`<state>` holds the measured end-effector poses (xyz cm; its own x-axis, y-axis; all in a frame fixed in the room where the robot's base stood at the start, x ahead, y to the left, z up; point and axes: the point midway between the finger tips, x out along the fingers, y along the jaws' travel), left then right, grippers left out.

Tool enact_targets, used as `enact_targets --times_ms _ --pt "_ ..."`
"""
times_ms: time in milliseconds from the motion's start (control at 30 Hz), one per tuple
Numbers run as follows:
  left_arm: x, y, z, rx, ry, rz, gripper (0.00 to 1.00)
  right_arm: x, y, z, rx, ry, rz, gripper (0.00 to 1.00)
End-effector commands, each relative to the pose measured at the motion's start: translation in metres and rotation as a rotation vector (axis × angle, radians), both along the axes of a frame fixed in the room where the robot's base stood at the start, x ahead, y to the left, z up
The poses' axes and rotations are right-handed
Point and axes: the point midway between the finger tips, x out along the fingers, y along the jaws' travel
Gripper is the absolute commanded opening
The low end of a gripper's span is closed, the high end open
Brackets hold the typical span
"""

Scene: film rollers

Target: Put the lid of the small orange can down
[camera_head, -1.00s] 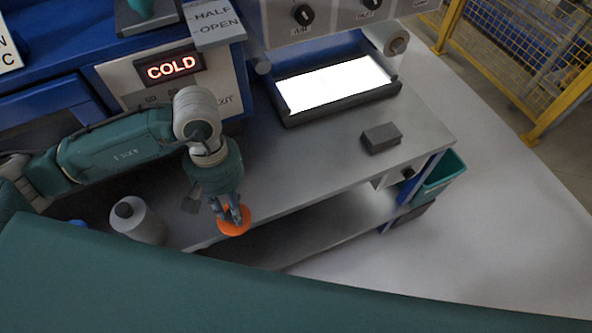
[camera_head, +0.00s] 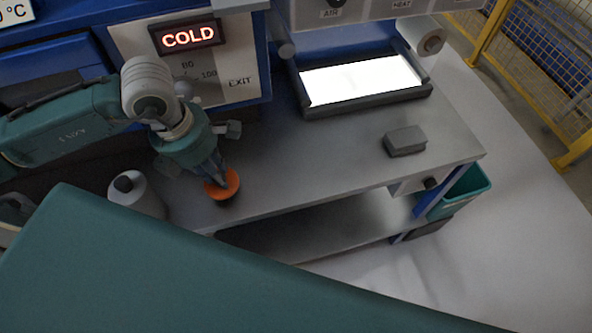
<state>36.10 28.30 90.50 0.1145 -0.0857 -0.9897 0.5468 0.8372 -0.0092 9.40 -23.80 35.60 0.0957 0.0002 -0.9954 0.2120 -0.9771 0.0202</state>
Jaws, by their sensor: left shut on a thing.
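My left gripper (camera_head: 217,179) comes in from the left and points down, shut on the round orange lid (camera_head: 229,191). The lid is at the front left part of the grey worktop (camera_head: 300,160), with a dark patch under its front edge. I cannot tell whether it touches the worktop or is slightly above it. The fingers cover part of the lid. I cannot make out the small orange can. My right gripper is not in view.
A dark grey block (camera_head: 405,140) lies on the right of the worktop, and a bright light panel (camera_head: 362,78) is at the back. The worktop between lid and block is clear.

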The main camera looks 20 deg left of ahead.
Motion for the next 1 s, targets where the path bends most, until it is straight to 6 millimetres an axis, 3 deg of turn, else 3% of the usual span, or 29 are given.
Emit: enact_targets --times_ms 267,700,1000 --pt "0.028 -0.043 0.006 -0.010 -0.002 0.001 0.00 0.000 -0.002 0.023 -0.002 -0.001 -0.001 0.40" --pt "0.086 -0.131 0.005 -0.003 0.002 -0.001 0.00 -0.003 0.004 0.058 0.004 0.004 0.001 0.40" --pt "0.097 -0.147 -0.008 0.001 0.006 0.003 0.00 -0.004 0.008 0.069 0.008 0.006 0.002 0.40"
